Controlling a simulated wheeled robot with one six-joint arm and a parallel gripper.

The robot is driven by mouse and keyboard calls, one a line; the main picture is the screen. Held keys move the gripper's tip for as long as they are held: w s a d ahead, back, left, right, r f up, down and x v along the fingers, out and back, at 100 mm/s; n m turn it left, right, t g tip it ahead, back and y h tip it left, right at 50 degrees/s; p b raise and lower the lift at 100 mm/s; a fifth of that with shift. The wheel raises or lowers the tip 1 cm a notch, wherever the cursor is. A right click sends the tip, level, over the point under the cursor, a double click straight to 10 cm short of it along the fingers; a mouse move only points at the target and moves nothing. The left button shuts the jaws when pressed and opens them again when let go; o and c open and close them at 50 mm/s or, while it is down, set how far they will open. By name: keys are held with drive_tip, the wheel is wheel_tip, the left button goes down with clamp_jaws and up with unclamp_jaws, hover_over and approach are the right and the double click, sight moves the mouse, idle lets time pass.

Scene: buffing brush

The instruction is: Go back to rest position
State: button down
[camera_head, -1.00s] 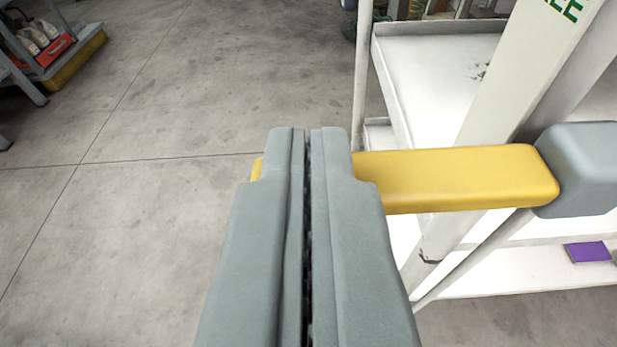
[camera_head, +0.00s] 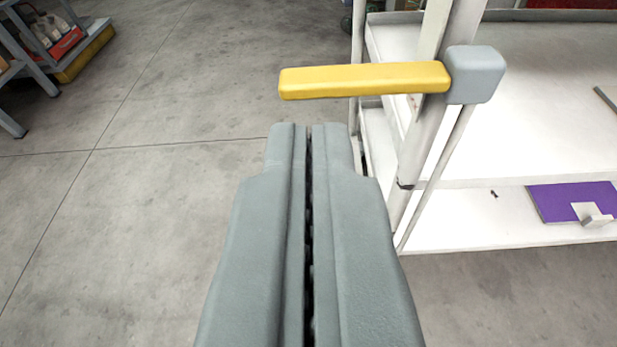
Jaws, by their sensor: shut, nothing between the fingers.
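My gripper (camera_head: 309,130) is shut and empty, its two grey fingers side by side with only a thin dark gap between them. It points forward over the grey concrete floor. A yellow bar (camera_head: 365,79) with a grey block (camera_head: 475,75) at its right end lies just beyond the fingertips in the picture. The bar appears fixed to the white post of the rack. The fingers look apart from it.
A white shelf rack (camera_head: 520,140) fills the right side. A purple board (camera_head: 575,203) with a small pale bracket lies on its lower shelf. A bench with a red crate (camera_head: 64,45) stands at the far left. The floor (camera_head: 130,220) at left is clear.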

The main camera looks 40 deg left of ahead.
drive_tip(key=s+d+r+m+t+h, duration=0.15)
drive_tip(key=s+d+r, duration=0.35)
drive_tip(key=d+r, duration=0.55)
drive_tip(key=s+d+r+m+t+h, duration=0.1)
drive_tip(key=s+d+r+t+h, duration=0.15)
drive_tip(key=s+d+r, duration=0.7)
drive_tip(key=s+d+r+m+h, duration=0.1)
drive_tip(key=s+d+r, duration=0.2)
drive_tip(key=s+r, duration=0.2)
drive_tip(key=s+d+r+m+h, duration=0.1)
drive_tip(key=s+d+r+h, duration=0.1)
drive_tip(key=s+r, duration=0.4)
drive_tip(key=s+d+r+m+t+h, duration=0.1)
drive_tip(key=s+d+r, duration=0.3)
drive_tip(key=s, duration=0.5)
wheel_tip(320, 180, up, 2)
drive_tip(key=shift+d+r+h, duration=0.1)
drive_tip(key=shift+d+h, duration=0.3)
drive_tip(key=shift+m, duration=0.25)
